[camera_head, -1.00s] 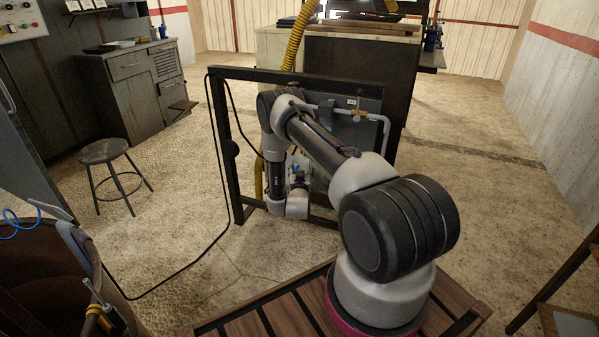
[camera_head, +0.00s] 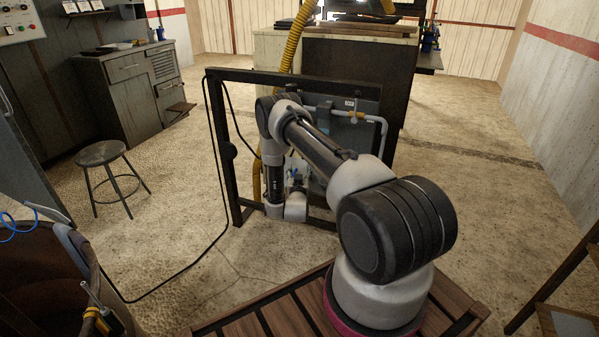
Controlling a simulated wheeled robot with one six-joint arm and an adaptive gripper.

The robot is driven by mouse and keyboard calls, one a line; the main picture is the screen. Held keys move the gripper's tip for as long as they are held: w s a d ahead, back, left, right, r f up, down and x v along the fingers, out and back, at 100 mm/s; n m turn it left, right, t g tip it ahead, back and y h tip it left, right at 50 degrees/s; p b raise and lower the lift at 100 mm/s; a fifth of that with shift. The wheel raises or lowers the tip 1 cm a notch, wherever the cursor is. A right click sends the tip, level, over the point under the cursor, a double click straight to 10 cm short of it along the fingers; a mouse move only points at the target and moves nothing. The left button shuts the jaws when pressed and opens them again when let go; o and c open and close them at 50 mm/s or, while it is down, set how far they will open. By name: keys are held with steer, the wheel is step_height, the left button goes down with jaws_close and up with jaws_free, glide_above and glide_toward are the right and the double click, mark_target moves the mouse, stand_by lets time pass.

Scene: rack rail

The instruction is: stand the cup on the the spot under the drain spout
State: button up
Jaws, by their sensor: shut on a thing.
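My arm reaches forward to a dark upright frame (camera_head: 217,130), and its wrist hangs low in front of the frame's lower part. My gripper is hidden behind the wrist, so I cannot see its fingers. The cup cannot be made out. A grey panel (camera_head: 367,108) is mounted in the frame. My arm hides much of the panel's lower part. I cannot make out the drain spout or the spot under it.
A yellow corrugated hose (camera_head: 292,45) hangs behind the frame. A black cable (camera_head: 205,252) crosses the floor on the left. A round stool (camera_head: 101,153) and a grey cabinet (camera_head: 130,90) stand left. The floor to the right (camera_head: 490,190) is clear.

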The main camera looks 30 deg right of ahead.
steer(key=shift+f, duration=0.1)
steer(key=o, duration=1.1)
steer(key=v, duration=1.2)
